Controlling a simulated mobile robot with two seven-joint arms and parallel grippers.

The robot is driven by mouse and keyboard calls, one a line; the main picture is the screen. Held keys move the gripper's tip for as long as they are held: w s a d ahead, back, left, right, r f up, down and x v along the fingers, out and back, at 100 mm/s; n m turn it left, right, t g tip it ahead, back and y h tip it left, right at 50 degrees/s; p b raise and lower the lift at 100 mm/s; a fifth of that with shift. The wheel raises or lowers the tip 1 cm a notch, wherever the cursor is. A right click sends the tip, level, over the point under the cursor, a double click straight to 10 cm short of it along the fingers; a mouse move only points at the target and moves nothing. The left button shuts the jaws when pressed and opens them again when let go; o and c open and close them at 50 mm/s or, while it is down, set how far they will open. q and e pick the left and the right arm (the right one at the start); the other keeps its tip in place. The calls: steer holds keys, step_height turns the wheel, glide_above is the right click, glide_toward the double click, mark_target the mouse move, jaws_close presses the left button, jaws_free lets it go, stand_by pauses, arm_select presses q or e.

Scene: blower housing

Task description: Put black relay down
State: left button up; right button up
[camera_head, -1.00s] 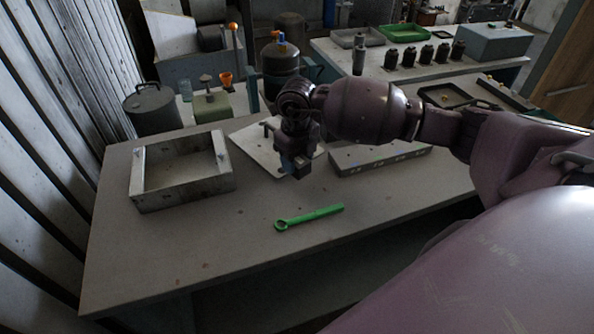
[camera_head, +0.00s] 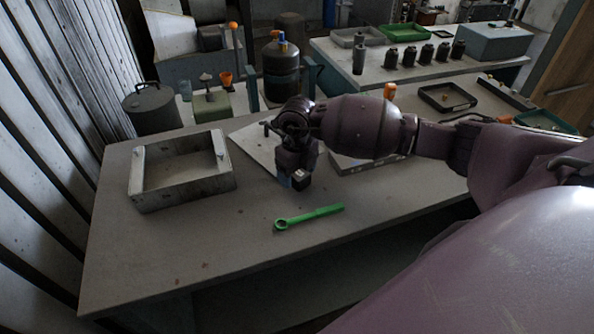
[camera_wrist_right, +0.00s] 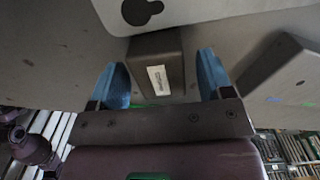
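The black relay (camera_wrist_right: 155,66), a dark block with a white label, is between the two blue fingers of my right gripper (camera_wrist_right: 163,80) in the right wrist view. A gap shows between the relay and the right-hand finger, so the gripper looks open around it. In the head view my right gripper (camera_head: 292,181) points down low over the table, and the relay (camera_head: 301,180) shows at its fingertips. The relay appears to be at the tabletop, though its underside is hidden. My left gripper is not in view.
A green wrench (camera_head: 309,217) lies just in front on the table (camera_head: 200,245). A metal open box (camera_head: 185,195) is at the left. A pale plate (camera_head: 256,146) and a grey block (camera_head: 350,167) are partly hidden behind my arm. The front left of the table is clear.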

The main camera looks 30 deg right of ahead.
steer(key=shift+r, duration=0.1)
step_height(320, 180, up, 12)
stand_by(0.7)
stand_by(0.3)
